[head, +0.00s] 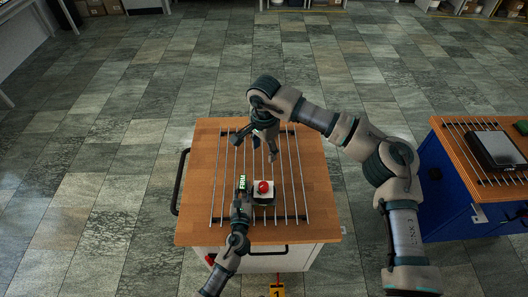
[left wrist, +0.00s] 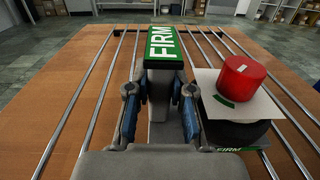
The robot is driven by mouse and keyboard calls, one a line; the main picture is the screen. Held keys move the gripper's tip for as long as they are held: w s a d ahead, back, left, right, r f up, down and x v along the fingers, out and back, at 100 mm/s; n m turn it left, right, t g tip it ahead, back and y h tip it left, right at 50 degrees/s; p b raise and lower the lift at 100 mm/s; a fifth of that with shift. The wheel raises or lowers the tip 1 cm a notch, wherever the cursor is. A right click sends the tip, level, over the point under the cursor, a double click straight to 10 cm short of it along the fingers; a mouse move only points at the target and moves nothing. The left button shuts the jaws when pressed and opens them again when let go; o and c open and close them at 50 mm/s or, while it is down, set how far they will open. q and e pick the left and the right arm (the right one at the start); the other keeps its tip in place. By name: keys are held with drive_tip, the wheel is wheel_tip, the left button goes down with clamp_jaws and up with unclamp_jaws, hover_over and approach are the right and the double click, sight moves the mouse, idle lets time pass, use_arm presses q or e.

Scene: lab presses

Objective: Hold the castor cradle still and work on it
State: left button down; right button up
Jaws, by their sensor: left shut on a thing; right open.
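The castor cradle's dark base (head: 264,202) carries a white plate with a red knob (head: 264,187) on top. In the left wrist view the red knob (left wrist: 243,78) and the tilted-looking white plate (left wrist: 235,103) sit right of my fingers. A grey upright grip (left wrist: 160,88) with a green FIRM label (left wrist: 163,44) stands between my left gripper's (left wrist: 160,105) two fingers, which are shut on it. My left gripper (head: 241,205) is just left of the base in the head view. My right gripper (head: 258,146) is open and empty, beyond the cradle and apart from it.
The cradle stands over metal rods (head: 295,180) along a wooden-topped cart (head: 315,170). The rods are clear at the far end and right side. A blue cart (head: 450,205) at the right bears a flat grey device (head: 495,149). Tiled floor is free around.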

use_arm(q)
drive_tip(key=c, duration=0.9)
unclamp_jaws()
drive_tip(key=shift+c, duration=0.2)
drive_tip(key=s, duration=1.2)
drive_tip(key=shift+a, duration=0.4)
drive_tip(key=shift+f, duration=0.1)
